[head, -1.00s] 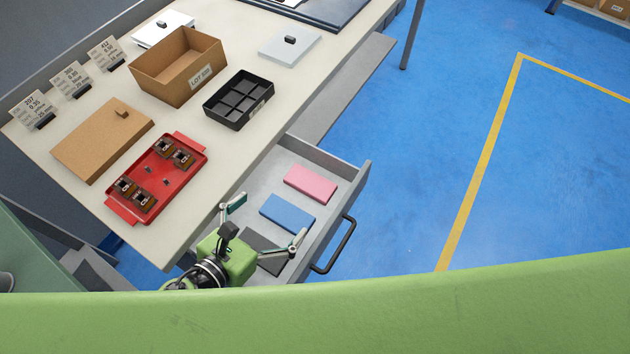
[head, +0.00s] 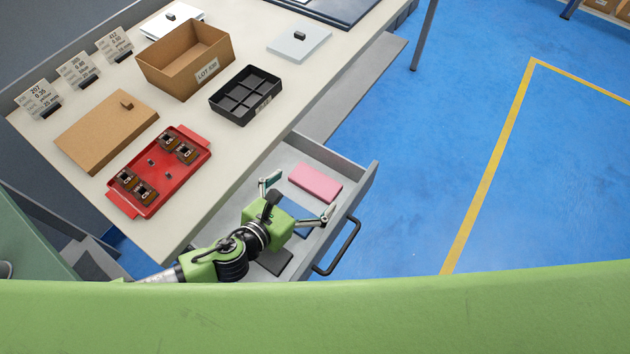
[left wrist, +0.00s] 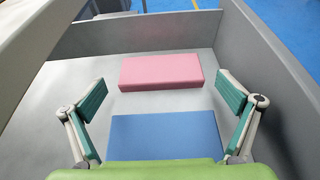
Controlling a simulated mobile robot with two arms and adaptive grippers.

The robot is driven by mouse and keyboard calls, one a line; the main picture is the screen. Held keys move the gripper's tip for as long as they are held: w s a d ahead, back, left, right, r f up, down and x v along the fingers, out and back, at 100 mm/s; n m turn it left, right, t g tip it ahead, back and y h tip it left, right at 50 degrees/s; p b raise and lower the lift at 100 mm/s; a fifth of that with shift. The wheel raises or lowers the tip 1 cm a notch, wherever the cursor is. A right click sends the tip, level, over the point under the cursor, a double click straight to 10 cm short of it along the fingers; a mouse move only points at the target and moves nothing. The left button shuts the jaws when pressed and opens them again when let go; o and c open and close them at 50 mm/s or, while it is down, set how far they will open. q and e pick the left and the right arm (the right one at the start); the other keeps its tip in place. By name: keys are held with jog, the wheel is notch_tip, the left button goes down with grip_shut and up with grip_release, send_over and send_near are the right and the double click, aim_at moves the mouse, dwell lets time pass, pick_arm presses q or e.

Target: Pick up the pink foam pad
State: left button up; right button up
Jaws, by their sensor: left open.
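The pink foam pad (head: 315,183) lies flat in the open grey drawer, toward its far end. In the left wrist view the pink pad (left wrist: 160,72) is ahead of the fingers, beyond a blue pad (left wrist: 165,136). My left gripper (head: 297,200) is open and empty above the drawer, over the blue pad (head: 296,222), which it partly hides in the head view. Its two fingers (left wrist: 162,115) stand on either side of the blue pad in the left wrist view, apart from the pink pad. My right gripper is not in view.
The drawer's front wall (head: 358,190) with its black handle (head: 340,248) and its side walls enclose the pads. A dark pad (head: 272,262) lies at the near end. The table above holds a red tray (head: 193,141), a black divided tray (head: 245,118) and a cardboard box (head: 165,75).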

aim_at(314, 183)
pick_arm(q)
jog(key=x, duration=0.3)
jog(key=shift+w+d+f, duration=0.15)
jog(key=shift+w+d, duration=0.05)
jog(key=shift+d, duration=0.05)
jog(key=shift+c, duration=0.4)
jog(key=c, duration=0.4)
